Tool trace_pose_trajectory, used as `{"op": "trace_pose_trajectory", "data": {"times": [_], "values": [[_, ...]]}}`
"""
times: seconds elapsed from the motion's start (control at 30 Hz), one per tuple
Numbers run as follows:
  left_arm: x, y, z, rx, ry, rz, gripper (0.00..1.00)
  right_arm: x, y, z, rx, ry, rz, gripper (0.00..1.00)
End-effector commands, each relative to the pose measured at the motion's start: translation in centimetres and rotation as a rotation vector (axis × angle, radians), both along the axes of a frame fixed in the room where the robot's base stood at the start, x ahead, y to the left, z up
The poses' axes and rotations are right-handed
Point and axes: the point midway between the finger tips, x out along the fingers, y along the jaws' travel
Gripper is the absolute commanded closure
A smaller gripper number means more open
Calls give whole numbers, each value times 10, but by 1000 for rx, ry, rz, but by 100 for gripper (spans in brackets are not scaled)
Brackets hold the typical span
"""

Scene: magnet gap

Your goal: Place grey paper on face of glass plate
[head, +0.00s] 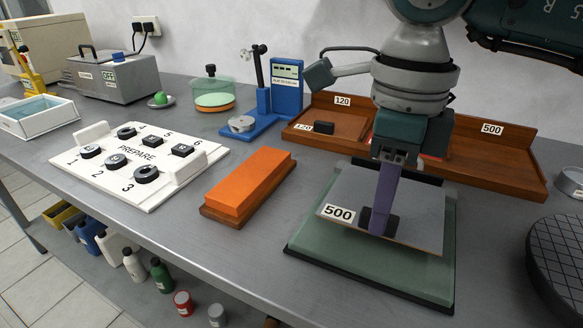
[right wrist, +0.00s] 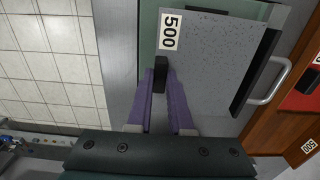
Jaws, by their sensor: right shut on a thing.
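The grey paper (head: 415,205), a stiff speckled sheet labelled 500, is over the green glass plate (head: 335,262). A strip of the plate shows in front of the sheet and at its right. The sheet looks slightly turned against the plate; I cannot tell whether they touch. My right gripper (head: 380,222), with purple fingers, is shut on the black tab at the paper's labelled edge. In the right wrist view the paper (right wrist: 222,75) extends away from the fingertips (right wrist: 163,85), and some glass plate (right wrist: 149,50) shows beside it. My left gripper is not in view.
A wooden rack (head: 490,165) with bays labelled 120 and 500 stands behind the plate. An orange block (head: 250,182) lies left of it, and a dark round gridded disc (head: 560,265) right. A white PREPARE board (head: 190,192) sits further left. Bare bench lies between block and plate.

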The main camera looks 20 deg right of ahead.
Motion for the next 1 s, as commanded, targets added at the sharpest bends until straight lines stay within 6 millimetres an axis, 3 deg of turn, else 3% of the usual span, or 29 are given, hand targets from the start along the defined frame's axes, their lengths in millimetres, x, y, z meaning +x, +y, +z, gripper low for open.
{"op": "trace_pose_trajectory", "data": {"times": [0.1,0.2,0.6,0.63,0.87,1.0], "values": [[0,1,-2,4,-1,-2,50,-1,0,-22,0,6,-1,100],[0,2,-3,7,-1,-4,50,-1,0,-31,0,4,0,100],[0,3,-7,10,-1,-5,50,0,0,-37,-1,1,0,100],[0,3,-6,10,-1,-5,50,0,0,-35,-1,1,0,78],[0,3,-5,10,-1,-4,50,0,0,-35,0,1,0,52],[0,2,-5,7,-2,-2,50,0,0,-34,0,1,0,51]]}}
